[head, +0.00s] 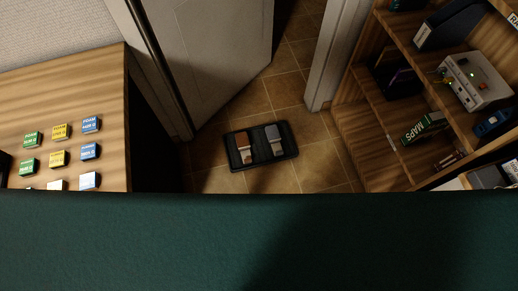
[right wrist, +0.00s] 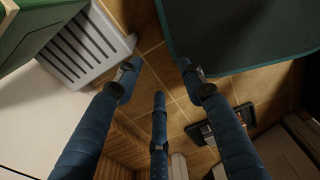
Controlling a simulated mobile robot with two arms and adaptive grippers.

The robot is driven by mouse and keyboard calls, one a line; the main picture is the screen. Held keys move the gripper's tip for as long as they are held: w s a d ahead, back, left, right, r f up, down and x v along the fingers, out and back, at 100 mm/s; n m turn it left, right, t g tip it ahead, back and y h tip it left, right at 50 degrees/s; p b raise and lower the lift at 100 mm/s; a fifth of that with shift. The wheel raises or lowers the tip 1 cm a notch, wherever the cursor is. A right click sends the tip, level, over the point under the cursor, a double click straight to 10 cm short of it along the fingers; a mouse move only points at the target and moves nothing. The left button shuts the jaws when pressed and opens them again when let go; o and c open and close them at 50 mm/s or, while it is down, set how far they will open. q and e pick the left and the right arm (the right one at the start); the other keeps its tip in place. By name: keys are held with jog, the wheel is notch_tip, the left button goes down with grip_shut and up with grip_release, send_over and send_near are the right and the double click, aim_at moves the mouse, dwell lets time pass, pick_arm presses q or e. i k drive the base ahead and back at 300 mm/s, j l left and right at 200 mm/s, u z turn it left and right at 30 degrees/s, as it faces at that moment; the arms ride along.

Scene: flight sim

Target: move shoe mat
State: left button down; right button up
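The shoe mat (head: 289,138) is a dark, low-rimmed tray on the tiled floor, near the middle of the head view by the open door. Two shoes (head: 274,140) lie on it, one grey and one brown and pale. In the right wrist view, a dark tray (right wrist: 243,113) that looks like the mat shows at right, partly covered by a finger. My right gripper (right wrist: 158,86) has three blue fingers spread apart with nothing between them, apart from the mat. It is not in the head view. My left gripper is in neither view.
A large dark green surface (head: 150,245) fills the bottom of the head view and hides the floor there. A wooden table (head: 60,95) with small boxes stands left, a white door (head: 215,60) behind, and a wooden shelf (head: 365,130) right. Free tiled floor surrounds the mat.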

aim_at(261, 153)
jog(key=i+l+u, duration=0.3)
jog(key=i, duration=0.2)
jog(key=i+l+u, duration=0.3)
jog(key=i, duration=0.15)
jog(key=i+j, duration=0.05)
jog(key=j, duration=0.1)
